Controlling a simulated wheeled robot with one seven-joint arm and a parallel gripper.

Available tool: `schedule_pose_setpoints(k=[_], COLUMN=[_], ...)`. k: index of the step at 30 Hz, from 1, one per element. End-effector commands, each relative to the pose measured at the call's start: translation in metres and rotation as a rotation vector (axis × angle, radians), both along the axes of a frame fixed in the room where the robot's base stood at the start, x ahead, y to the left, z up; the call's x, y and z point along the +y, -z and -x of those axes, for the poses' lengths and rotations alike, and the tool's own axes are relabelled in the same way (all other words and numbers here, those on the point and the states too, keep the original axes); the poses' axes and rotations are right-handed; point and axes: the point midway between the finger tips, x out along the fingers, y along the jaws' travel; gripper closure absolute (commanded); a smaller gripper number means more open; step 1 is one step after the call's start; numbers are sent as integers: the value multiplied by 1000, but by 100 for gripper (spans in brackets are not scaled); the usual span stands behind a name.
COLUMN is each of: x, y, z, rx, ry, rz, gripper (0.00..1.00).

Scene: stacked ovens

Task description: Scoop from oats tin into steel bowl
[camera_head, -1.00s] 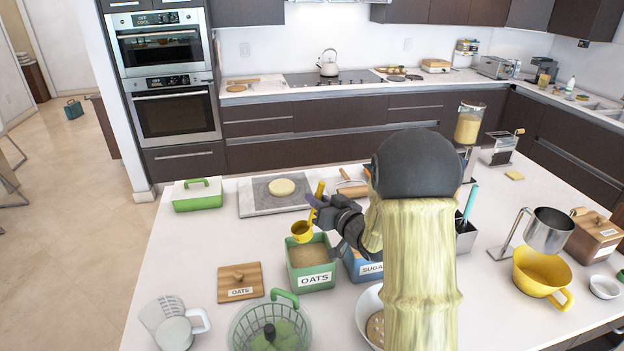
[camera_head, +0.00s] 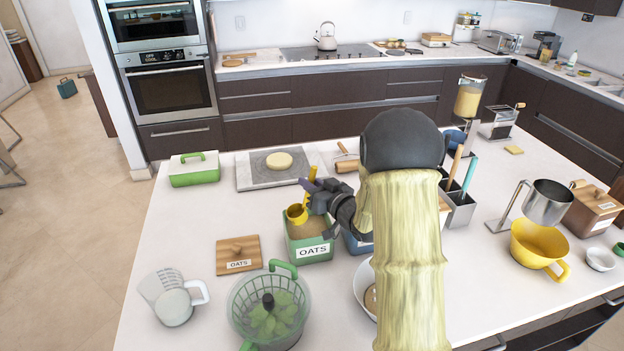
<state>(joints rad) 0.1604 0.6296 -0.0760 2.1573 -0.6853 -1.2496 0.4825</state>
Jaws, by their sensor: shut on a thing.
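The green oats tin (camera_head: 309,249) stands open on the counter, labelled OATS and filled with tan oats. My gripper (camera_head: 314,197) is shut on the yellow scoop (camera_head: 297,214). The scoop's handle points up, and its cup is over the tin's back left part, at or just above the rim. I cannot tell whether the cup holds oats.
The wooden oats lid (camera_head: 238,255) lies left of the tin. A green salad spinner (camera_head: 268,307) and a measuring jug (camera_head: 172,299) stand in front. A blue tin (camera_head: 357,243) stands right of the oats tin, mostly hidden. A yellow bowl (camera_head: 538,245) stands at the right.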

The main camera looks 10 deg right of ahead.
Motion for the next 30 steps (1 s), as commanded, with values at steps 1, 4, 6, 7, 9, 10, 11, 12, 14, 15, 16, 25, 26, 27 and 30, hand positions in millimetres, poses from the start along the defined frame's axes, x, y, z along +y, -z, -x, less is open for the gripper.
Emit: schedule_pose_setpoints(k=[1, 4, 6, 7, 9, 10, 11, 12, 14, 15, 16, 25, 26, 27, 30], x=[2, 2, 1, 1, 1, 1, 0, 0, 0, 0, 0, 0, 0, 0, 0], y=[13, 28, 38, 42, 52, 56, 61, 66, 75, 80, 84, 96, 96, 96, 95], z=[0, 0, 0, 0, 0, 0, 0, 0, 0, 0, 0, 0, 0, 0, 0], rx=[0, -1, -2, -2, -1, -1, -1, 0, 1, 1, 1, 0, -1, 0, -1], ry=[-3, -3, -2, -2, -2, -2, -2, -2, -1, -1, -1, -2, -1, -2, -1], rz=[-1, -1, -1, -1, -1, -2, -2, -1, -2, -2, -2, -3, -3, -3, -3], gripper=[100, 100, 100, 100, 100, 100, 100, 100, 100, 100, 100, 100, 100, 100, 100])
